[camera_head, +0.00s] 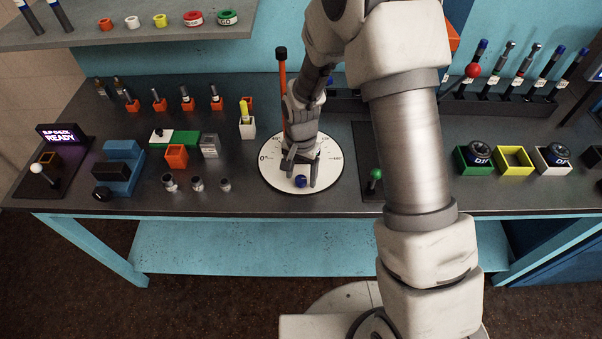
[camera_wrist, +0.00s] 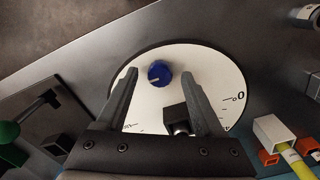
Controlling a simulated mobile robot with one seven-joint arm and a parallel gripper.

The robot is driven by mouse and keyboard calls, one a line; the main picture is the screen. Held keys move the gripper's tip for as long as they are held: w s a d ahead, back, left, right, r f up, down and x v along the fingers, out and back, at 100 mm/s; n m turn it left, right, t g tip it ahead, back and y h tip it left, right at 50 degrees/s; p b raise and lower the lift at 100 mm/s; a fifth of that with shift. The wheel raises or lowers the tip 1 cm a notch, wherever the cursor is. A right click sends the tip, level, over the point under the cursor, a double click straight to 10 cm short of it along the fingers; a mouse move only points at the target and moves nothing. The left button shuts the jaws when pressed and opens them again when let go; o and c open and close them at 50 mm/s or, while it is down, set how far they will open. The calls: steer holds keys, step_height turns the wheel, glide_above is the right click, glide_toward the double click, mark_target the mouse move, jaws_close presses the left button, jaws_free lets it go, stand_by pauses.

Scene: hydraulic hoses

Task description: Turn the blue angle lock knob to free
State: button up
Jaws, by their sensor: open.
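The blue angle lock knob (camera_head: 301,181) sits near the front edge of a round white dial plate (camera_head: 334,174) marked with angle numbers. In the wrist view the blue knob (camera_wrist: 159,73) has a light pointer mark on its top and lies just beyond my fingertips, between their lines. My gripper (camera_head: 300,180) is above the plate with its fingers pointing down at the knob. In the wrist view my gripper (camera_wrist: 158,72) is open, with nothing between the fingers. I cannot read which setting the knob points to.
An orange upright lever (camera_head: 282,90) stands behind the plate. A green-knobbed lever (camera_head: 375,175) is to the right, and small metal fittings (camera_head: 197,184) are to the left. A dark block (camera_wrist: 176,118) lies on the plate between my fingers' bases in the wrist view.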

jaws_close()
steer(key=shift+n, duration=0.4)
steer(key=n+b, duration=0.2)
steer(key=n, duration=0.1)
steer(key=shift+f+n, duration=0.1)
steer(key=shift+n, duration=0.3)
steer(key=n+b, duration=0.1)
steer(key=n, duration=0.3)
steer(key=shift+n, duration=0.3)
steer(key=n, duration=0.8)
steer(key=shift+n, duration=0.3)
